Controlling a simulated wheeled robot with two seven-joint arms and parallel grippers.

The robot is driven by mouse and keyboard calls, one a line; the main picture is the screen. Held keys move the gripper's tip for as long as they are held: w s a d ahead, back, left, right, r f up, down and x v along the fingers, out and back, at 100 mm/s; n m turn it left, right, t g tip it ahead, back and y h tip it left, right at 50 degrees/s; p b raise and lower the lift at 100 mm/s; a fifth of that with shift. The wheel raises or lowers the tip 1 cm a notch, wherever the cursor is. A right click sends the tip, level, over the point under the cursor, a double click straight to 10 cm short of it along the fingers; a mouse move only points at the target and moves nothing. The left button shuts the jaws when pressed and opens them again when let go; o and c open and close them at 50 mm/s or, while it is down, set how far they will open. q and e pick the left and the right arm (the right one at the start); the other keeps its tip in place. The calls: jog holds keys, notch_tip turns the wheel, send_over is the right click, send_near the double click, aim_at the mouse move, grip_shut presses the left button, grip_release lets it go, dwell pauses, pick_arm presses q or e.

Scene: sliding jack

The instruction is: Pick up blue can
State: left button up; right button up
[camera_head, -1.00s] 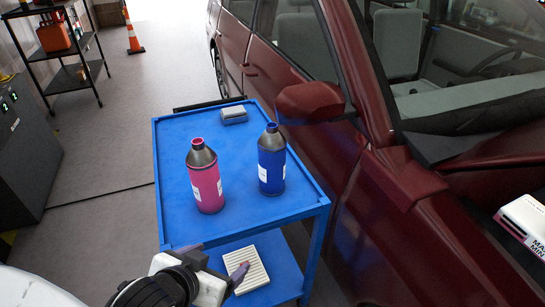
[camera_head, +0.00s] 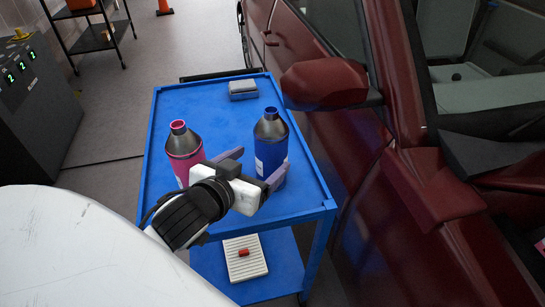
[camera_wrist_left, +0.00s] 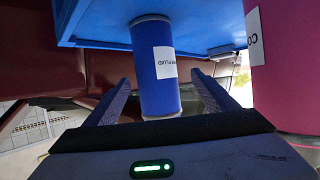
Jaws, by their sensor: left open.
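The blue can (camera_head: 271,138), with a dark shoulder and a blue cap, stands upright on the top shelf of a blue cart (camera_head: 222,118). My left gripper (camera_head: 253,167) is open at the near side of the can, with its purple fingers pointing toward it. The left wrist view is upside down and shows the blue can (camera_wrist_left: 150,45) with its white label, lying between the two spread fingers (camera_wrist_left: 160,78). I cannot tell whether either finger touches it. My right gripper is not in view.
A pink can (camera_head: 183,148) stands close to the left of the gripper, partly hidden by it. A small grey block (camera_head: 243,90) lies at the cart's far end. A ribbed tray (camera_head: 240,268) with a red item is on the lower shelf. A dark red car with its mirror (camera_head: 325,84) borders the right.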

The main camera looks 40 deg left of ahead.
pick_arm(q)
jog(key=shift+w+f, duration=0.1)
jog(key=shift+w, duration=0.55)
jog(key=x, duration=0.4)
jog(key=shift+w+d+f, duration=0.1)
jog(key=shift+w+d, duration=0.05)
jog(key=shift+d, duration=0.05)
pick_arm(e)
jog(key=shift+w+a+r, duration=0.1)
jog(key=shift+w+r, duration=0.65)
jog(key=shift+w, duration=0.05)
pick_arm(q)
jog(key=shift+c, duration=0.5)
jog(key=c, duration=1.4)
jog(key=shift+c, duration=0.9)
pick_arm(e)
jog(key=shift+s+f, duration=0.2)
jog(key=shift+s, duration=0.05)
pick_arm(q)
jog(key=shift+r+p, duration=0.3)
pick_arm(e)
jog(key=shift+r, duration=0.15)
